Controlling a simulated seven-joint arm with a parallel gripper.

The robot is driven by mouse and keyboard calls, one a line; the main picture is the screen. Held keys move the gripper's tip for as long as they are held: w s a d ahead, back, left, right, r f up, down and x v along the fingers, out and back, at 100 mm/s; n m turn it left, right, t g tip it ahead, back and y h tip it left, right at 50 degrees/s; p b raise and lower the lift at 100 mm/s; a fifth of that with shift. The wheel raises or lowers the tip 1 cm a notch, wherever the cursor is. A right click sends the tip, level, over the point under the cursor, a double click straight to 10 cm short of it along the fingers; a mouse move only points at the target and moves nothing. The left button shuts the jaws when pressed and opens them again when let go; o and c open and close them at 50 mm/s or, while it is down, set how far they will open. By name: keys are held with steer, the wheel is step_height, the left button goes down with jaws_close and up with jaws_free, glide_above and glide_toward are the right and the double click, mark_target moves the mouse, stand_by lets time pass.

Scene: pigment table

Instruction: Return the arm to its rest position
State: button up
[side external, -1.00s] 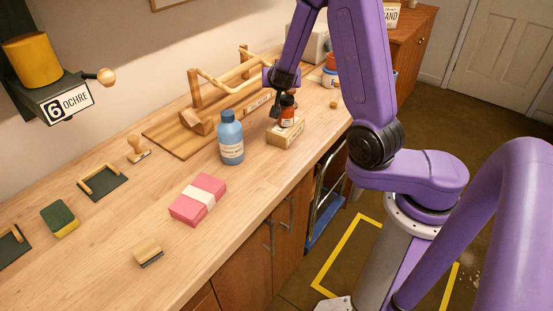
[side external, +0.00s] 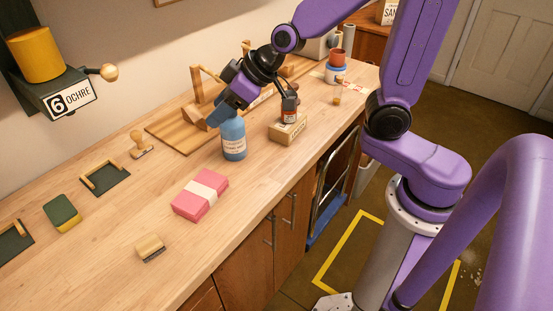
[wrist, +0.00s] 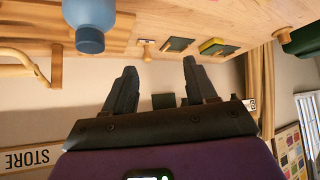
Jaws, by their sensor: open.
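My gripper (wrist: 159,64) shows in the wrist view with its two dark fingers apart and nothing between them. In the side view my wrist is raised over the counter near the blue bottle (side external: 234,143), and my arm hides part of the bottle's top. My fingertips cannot be made out clearly there. The blue bottle also shows at the top left of the wrist view (wrist: 90,15). A small bottle with a dark top and red-orange label (side external: 290,114) stands on a wooden block (side external: 287,130), to the right of the blue bottle.
A pink packet (side external: 200,194), a brush-like block (side external: 150,247), a sponge (side external: 62,214), a stamp (side external: 140,147) and dark trays lie on the counter. The OCHRE dispenser (side external: 62,98) is on the wall. The counter's near middle has free room.

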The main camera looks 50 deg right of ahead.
steer(key=s+d+f+n+g+h, duration=0.1)
steer(key=s+d+n+g+h, duration=0.1)
steer(key=s, duration=1)
steer(key=s+d+f+n+g+h, duration=0.2)
steer(key=s+d+n+g, duration=0.2)
steer(key=s, duration=0.9)
steer(key=shift+s+d+g, duration=0.3)
steer(key=shift+d+g, duration=0.2)
steer(key=shift+d, duration=0.6)
